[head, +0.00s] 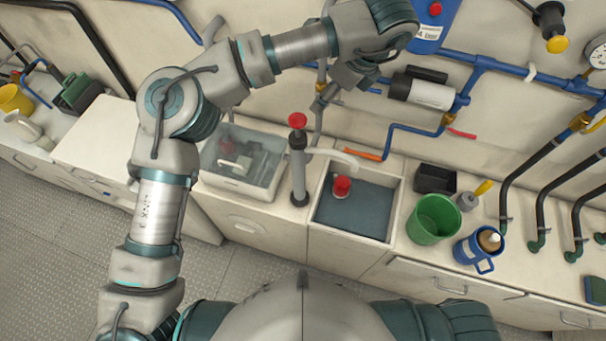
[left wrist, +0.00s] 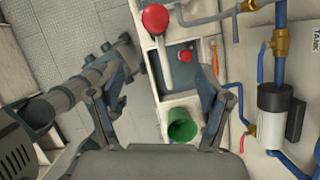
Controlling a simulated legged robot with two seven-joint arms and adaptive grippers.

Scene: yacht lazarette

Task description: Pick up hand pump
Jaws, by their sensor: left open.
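The hand pump (head: 298,170) is a grey upright cylinder with a red knob on top and a dark base. It stands on the white counter just left of the sink (head: 352,212), its pale spout reaching right over the basin. In the left wrist view the red knob of the hand pump (left wrist: 155,18) shows near the top edge, beyond my fingers. My left gripper (head: 322,101) is above and slightly right of the knob, apart from it. The left wrist view shows the left gripper (left wrist: 163,80) with its fingers spread and nothing between them. My right gripper is not in view.
A red-topped item (head: 342,187) sits in the sink. A green bucket (head: 433,219), a blue mug (head: 479,249) and a black box (head: 434,179) stand to the right. A clear-lidded bin (head: 239,160) is left of the pump. Blue pipes (head: 400,130) run along the wall behind.

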